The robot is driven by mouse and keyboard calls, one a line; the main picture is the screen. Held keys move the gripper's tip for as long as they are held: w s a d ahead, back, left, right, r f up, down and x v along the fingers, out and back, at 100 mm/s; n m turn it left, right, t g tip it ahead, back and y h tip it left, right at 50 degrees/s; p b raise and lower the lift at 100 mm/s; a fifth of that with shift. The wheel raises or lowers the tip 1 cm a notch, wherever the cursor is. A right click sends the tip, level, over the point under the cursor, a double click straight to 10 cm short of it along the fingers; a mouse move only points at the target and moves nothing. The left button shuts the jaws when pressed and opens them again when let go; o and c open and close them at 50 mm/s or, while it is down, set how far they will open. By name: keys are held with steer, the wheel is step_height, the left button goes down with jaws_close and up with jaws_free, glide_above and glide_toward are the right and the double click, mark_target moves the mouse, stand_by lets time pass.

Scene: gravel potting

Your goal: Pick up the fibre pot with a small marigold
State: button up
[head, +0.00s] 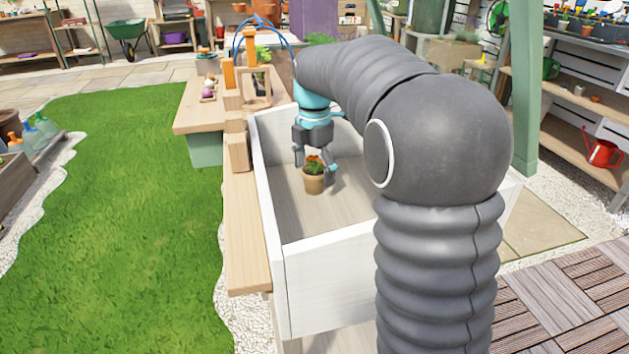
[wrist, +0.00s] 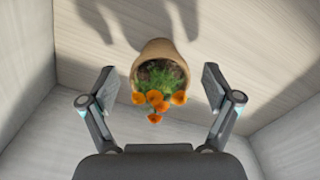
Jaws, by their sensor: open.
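The fibre pot (head: 314,184) is tan, with dark soil, green leaves and a small orange marigold (head: 315,163). It stands on the wooden floor of a white-walled potting tray (head: 330,262). My gripper (head: 315,165) is open above and around the plant, its fingers pointing down. In the wrist view the pot (wrist: 157,52) and the orange flowers (wrist: 158,103) show between and slightly beyond the two fingertips (wrist: 158,85). There is a gap on each side, and neither finger visibly touches the pot.
White walls enclose the tray on its sides. A wooden ledge (head: 245,235) runs along its left, with an upright wooden post (head: 236,130) behind. A wooden table (head: 200,115) stands beyond. The tray floor around the pot is clear.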

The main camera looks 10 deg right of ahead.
steer(key=shift+f, duration=0.35)
steer(key=shift+c, duration=0.2)
steer(key=c, duration=1.3)
steer(key=shift+o, duration=0.2)
steer(key=shift+r, duration=0.1)
